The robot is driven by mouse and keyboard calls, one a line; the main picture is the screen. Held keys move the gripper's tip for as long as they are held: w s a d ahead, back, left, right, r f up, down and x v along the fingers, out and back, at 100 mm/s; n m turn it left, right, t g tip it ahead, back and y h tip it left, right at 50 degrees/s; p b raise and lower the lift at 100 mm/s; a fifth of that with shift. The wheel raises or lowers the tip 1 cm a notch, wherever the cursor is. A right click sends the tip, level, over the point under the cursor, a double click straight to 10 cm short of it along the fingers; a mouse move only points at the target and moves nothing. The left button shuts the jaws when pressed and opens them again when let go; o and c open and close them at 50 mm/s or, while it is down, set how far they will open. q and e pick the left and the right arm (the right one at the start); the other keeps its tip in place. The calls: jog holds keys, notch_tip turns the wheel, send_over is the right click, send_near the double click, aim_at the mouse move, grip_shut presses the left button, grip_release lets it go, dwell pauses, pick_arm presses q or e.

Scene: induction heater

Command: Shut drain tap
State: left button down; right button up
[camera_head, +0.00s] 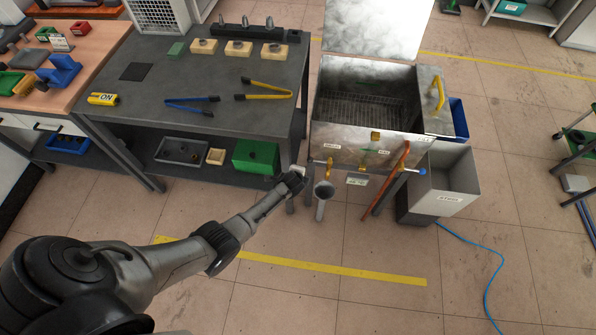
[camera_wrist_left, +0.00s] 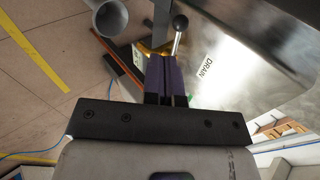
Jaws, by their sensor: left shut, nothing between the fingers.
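The drain tap (camera_head: 329,165) is a small brass fitting on the front of the metal tank, under a DRAIN label and above a grey pipe mouth (camera_head: 323,188). In the left wrist view a lever with a dark ball knob (camera_wrist_left: 180,22) stands out near the DRAIN label (camera_wrist_left: 208,68); its base is hidden behind my fingers. My left gripper (camera_head: 299,172) is just left of the tap in the head view. Its purple fingers (camera_wrist_left: 166,78) are shut and empty, close beside the lever; I cannot tell if they touch. My right gripper is not in view.
The metal tank (camera_head: 345,148) stands open, with a copper-coloured pipe (camera_head: 388,178) and a grey bin (camera_head: 443,180) to the tap's right. A dark workbench (camera_head: 215,75) with tongs stands left. A blue cable (camera_head: 497,265) lies on the floor.

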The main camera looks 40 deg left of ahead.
pick_arm(q)
jog(key=shift+p+v, duration=0.3)
jog(key=shift+v, duration=0.6)
jog(key=shift+a, duration=0.1)
